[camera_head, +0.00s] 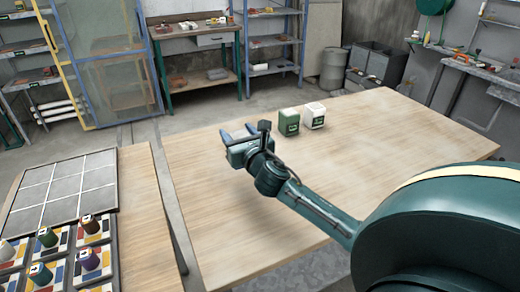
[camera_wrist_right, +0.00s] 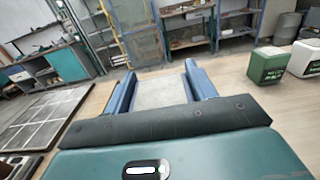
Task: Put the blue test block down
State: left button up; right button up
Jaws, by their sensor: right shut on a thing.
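My right gripper (camera_head: 240,136) is above the wooden table, left of the two standing blocks. Its two blue-grey fingers point away from me. In the right wrist view, the fingers of the gripper (camera_wrist_right: 162,92) are shut on the test block (camera_wrist_right: 162,94). Only a pale grey face of this block shows between them; its blue sides cannot be made out. Whether it touches the table is hidden. My left gripper is not in view.
A green block (camera_head: 288,122) and a white block (camera_head: 314,115) stand close together at the table's (camera_head: 215,220) back edge. The table's middle is clear. A gridded grey panel (camera_head: 62,190) and several coloured spools lie on the left table. Shelves stand behind.

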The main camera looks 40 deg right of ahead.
jog(key=shift+f+b, duration=1.15)
jog(key=shift+f, duration=3.15)
jog(key=o, duration=1.4)
jog(key=shift+c, duration=0.2)
jog(key=shift+s+r, duration=0.1)
jog(key=shift+r, duration=0.05)
jog(key=v, duration=1.2)
jog(key=shift+b, duration=0.3)
